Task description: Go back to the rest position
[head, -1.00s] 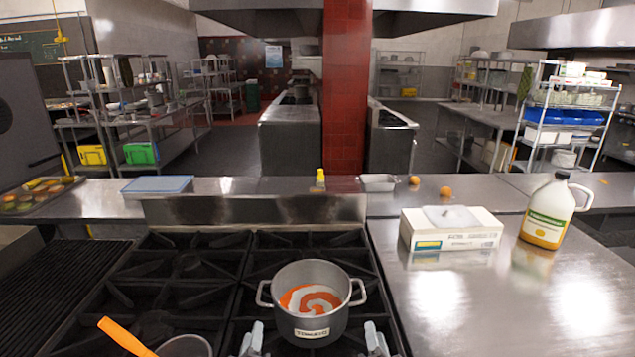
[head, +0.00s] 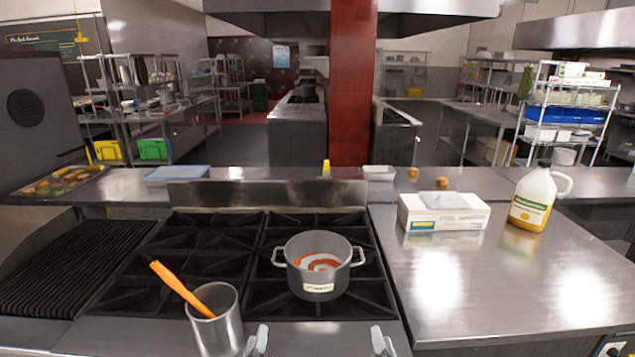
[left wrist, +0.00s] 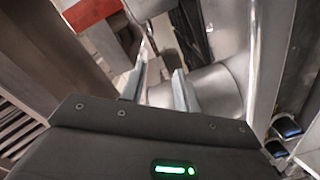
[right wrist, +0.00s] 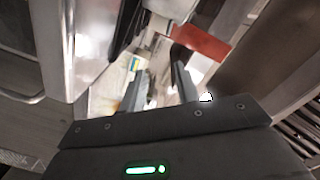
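A steel pot (head: 318,278) with a white label stands on the stove's right burner grate, with red-orange and white swirled contents. My left gripper (head: 257,342) shows as pale fingertips at the bottom edge of the head view, nearer than the pot and left of it. My right gripper (head: 382,342) shows likewise, nearer than the pot and right of it. Both are apart from the pot. In the left wrist view the left gripper's fingers (left wrist: 160,88) are spread with nothing between them. In the right wrist view the right gripper's fingers (right wrist: 157,88) are spread and empty.
A metal container (head: 217,335) with an orange-handled utensil (head: 178,287) stands at the stove's front left. A white box (head: 443,213) and a jug (head: 536,198) stand on the right counter, whose front is clear. A grill (head: 65,265) lies to the left.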

